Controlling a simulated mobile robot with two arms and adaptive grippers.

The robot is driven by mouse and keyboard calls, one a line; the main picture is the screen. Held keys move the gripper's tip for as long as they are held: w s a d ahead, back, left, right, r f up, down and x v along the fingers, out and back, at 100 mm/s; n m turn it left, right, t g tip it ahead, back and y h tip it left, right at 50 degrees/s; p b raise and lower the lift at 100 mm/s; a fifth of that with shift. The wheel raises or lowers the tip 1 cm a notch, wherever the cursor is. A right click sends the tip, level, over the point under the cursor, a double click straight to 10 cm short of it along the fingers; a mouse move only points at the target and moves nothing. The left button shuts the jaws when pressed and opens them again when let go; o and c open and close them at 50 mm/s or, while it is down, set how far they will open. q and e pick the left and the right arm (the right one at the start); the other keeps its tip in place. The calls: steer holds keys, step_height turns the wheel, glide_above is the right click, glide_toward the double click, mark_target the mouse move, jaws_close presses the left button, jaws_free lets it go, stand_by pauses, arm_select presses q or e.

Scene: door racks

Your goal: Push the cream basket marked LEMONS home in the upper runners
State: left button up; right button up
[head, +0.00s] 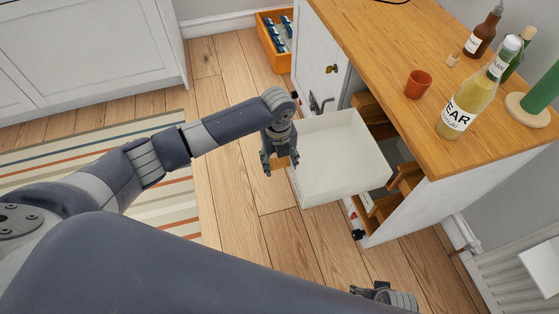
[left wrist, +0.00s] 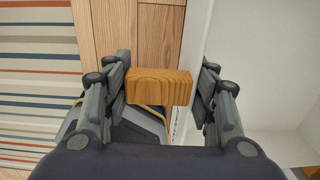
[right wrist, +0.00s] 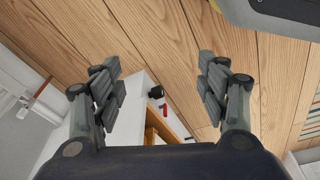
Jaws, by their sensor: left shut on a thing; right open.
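The cream basket (head: 345,150) is empty and sticks out of the open front of the white cabinet, its far end between wooden runners (head: 408,178). No LEMONS marking shows from here. My left gripper (head: 281,162) is at the basket's outer front. In the left wrist view, its fingers are shut on the basket's wooden handle block (left wrist: 160,87) and front wall, with one finger on the basket's inner side (left wrist: 255,60). My right gripper (head: 375,292) is low near the bottom edge, open and empty. In the right wrist view, its fingers (right wrist: 162,85) are well apart.
The wooden worktop (head: 400,60) holds a red cup (head: 418,84), a pear bottle (head: 470,100), a brown bottle (head: 485,33) and a green cylinder on a round base. A radiator (head: 510,270) is at right. Floor is clear at the striped rug.

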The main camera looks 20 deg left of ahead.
steer(key=shift+s+d+f, duration=0.1)
steer(key=shift+s+f, duration=0.45)
steer(key=shift+f, duration=0.25)
steer(key=shift+f+p, duration=0.3)
steer(key=shift+f, duration=0.05)
steer(key=shift+w+r, duration=0.2)
steer(key=shift+w, duration=0.05)
steer(key=shift+s+f, duration=0.1)
steer(key=shift+s+d+f+p, duration=0.1)
steer(key=shift+s+f+p, duration=0.25)
steer(key=shift+s+f, duration=0.5)
steer(key=shift+f, duration=0.1)
